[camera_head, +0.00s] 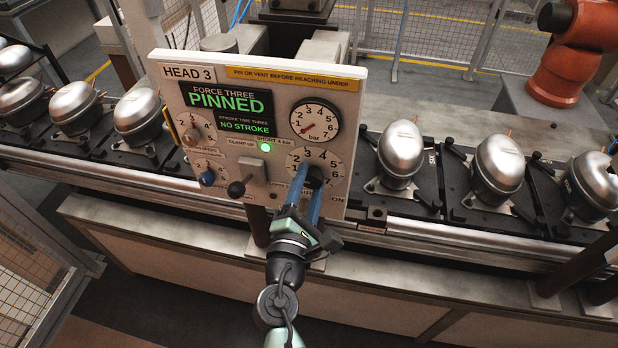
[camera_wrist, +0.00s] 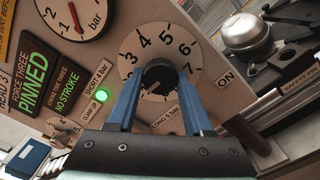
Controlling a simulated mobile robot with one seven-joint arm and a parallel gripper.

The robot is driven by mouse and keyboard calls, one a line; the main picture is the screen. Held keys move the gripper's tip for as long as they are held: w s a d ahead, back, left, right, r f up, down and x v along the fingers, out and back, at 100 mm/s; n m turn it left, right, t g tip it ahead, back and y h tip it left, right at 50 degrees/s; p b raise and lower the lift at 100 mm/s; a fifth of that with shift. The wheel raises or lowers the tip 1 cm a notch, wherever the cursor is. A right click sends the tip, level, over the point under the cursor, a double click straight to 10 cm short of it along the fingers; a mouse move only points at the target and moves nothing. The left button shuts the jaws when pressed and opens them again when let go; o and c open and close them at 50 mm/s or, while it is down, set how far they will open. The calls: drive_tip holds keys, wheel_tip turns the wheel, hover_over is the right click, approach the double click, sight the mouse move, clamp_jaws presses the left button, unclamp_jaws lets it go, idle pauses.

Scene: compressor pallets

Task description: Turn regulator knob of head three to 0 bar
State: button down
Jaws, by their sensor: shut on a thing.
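The head three panel (camera_head: 176,72) faces me and reads PINNED and NO STROKE. Its black regulator knob (camera_head: 317,173) sits in a round numbered dial (camera_head: 334,160) at the lower right. My gripper (camera_head: 309,177) reaches up from below with blue fingers shut on the knob. In the wrist view the fingers stand on both sides of the knob (camera_wrist: 160,76). A pale mark on the knob points to the lower left; the fingers partly cover the dial's lower numbers. The pressure gauge (camera_head: 316,119) above has a red needle pointing to the lower left, near its low end.
A green lamp (camera_head: 265,147) is lit on the panel. A dark-knobbed lever (camera_head: 237,188) and a blue knob (camera_head: 207,178) stick out to the left of the dial. Silver compressors (camera_head: 401,150) sit on the conveyor on both sides.

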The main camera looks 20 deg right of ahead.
drive_tip(key=n+p, duration=0.2)
drive_tip(key=n, duration=0.3)
drive_tip(key=shift+n, duration=0.3)
drive_tip(key=n+p, duration=0.2)
drive_tip(key=n, duration=0.3)
drive_tip(key=shift+s+d+f, duration=0.1)
idle(0.3)
drive_tip(key=shift+c, duration=1.5)
unclamp_jaws()
drive_tip(key=b+v, duration=0.2)
drive_tip(key=v, duration=1.1)
